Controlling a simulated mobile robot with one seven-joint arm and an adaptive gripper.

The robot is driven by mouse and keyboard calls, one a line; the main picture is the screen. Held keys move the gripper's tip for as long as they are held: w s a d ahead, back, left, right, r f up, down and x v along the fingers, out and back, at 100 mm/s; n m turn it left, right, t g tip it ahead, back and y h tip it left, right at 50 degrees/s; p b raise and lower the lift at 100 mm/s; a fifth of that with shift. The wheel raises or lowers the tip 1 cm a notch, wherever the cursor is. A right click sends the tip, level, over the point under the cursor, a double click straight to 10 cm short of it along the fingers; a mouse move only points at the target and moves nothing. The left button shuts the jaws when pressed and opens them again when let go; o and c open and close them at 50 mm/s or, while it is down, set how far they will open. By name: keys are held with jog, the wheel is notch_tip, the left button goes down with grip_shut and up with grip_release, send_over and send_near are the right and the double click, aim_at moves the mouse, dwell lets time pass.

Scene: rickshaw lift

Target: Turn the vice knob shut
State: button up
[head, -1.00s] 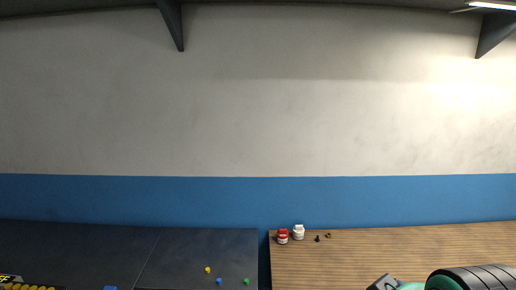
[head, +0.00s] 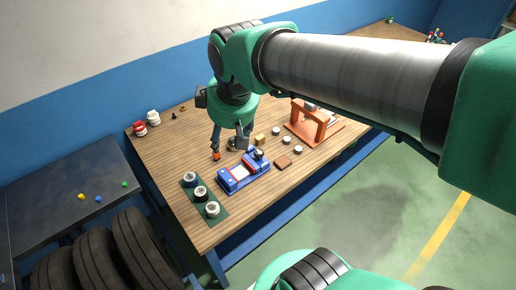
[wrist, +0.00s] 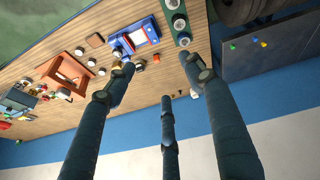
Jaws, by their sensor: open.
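A blue vice (head: 232,182) with red and white parts lies on the wooden workbench (head: 222,230) in the head view. Its knob (head: 259,154) appears as a small dark round piece at its far right end. I cannot tell the exact gap between fingertips and knob.
A green strip (head: 197,208) with several round pieces lies left of the vice. An orange frame (head: 319,121) stands to the right, with small round pieces and blocks between. Red (head: 139,128) and white (head: 153,117) jars stand at the back edge. Tyres (head: 128,240) stand at lower left.

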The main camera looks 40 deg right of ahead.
jog(key=w+d+f+n+g+p, duration=0.1)
jog(key=w+d+f+n+g, duration=0.1)
jog(key=w+d+f+n, duration=0.55)
jog(key=n+g+p, duration=0.1)
jog(key=n+g, duration=0.1)
jog(key=n, duration=0.2)
send_over(259, 152)
notch_tip(259, 152, down, 14)
jog(key=shift+w+y, duration=0.2)
jog(key=shift+y, duration=0.1)
jog(key=shift+f, duration=0.15)
notch_tip(259, 152, down, 14)
jog(key=shift+r+b, duration=0.2)
jog(key=shift+b, duration=0.35)
jog(key=c, duration=1.1)
